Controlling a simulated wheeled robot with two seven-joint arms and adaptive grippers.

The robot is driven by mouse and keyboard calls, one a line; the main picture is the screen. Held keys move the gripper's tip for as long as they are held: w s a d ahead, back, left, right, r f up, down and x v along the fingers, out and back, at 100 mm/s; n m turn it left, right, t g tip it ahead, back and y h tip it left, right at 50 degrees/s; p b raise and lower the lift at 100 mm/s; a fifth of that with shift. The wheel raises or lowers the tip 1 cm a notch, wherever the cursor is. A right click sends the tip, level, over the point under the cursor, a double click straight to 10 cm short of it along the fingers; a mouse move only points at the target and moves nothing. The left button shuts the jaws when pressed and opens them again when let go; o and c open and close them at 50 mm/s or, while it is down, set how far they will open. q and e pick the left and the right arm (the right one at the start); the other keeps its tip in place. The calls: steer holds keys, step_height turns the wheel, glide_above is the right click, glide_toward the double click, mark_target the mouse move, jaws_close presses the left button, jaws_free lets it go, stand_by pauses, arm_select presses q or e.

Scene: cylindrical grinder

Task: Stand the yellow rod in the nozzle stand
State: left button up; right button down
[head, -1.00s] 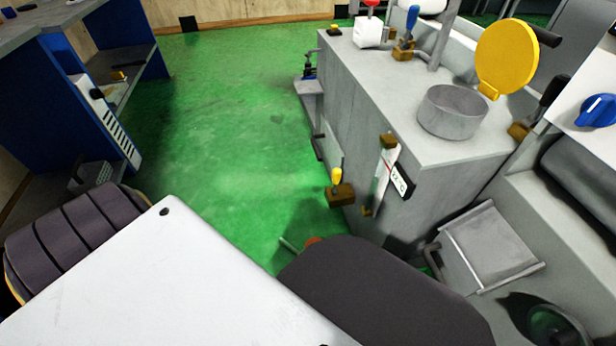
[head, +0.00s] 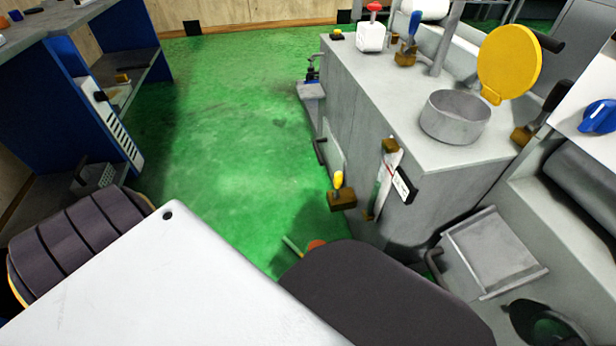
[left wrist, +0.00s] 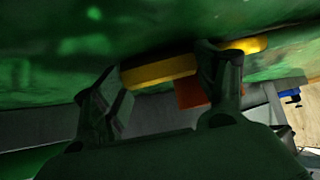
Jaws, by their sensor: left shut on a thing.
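The yellow rod (left wrist: 158,71) lies across the two dark fingers of my left gripper (left wrist: 162,66) in the left wrist view. The gripper is shut on it, and a short yellow end (left wrist: 243,45) sticks out past the right finger. My left gripper cannot be made out in the head view. My right gripper is in neither view. I cannot make out a nozzle stand in either view.
The grey grinder (head: 345,125) fills the right, with an open round pot (head: 456,117) and yellow lid (head: 508,62) on top. A blue workbench (head: 100,85) stands at the left. A red block (left wrist: 192,92) shows behind the rod.

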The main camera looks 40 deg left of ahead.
arm_select(q)
steer(key=shift+s, duration=0.1)
stand_by(0.3)
steer(key=shift+r+p, duration=0.55)
step_height(320, 180, up, 3)
steer(key=shift+f+p, duration=0.15)
steer(key=shift+p, duration=0.9)
step_height(320, 180, up, 4)
steer(key=p, duration=0.2)
steer(key=shift+f+p, duration=0.15)
steer(key=shift+p, duration=0.2)
step_height(320, 180, up, 2)
steer(key=shift+r+p, duration=0.15)
steer(key=shift+p, duration=0.65)
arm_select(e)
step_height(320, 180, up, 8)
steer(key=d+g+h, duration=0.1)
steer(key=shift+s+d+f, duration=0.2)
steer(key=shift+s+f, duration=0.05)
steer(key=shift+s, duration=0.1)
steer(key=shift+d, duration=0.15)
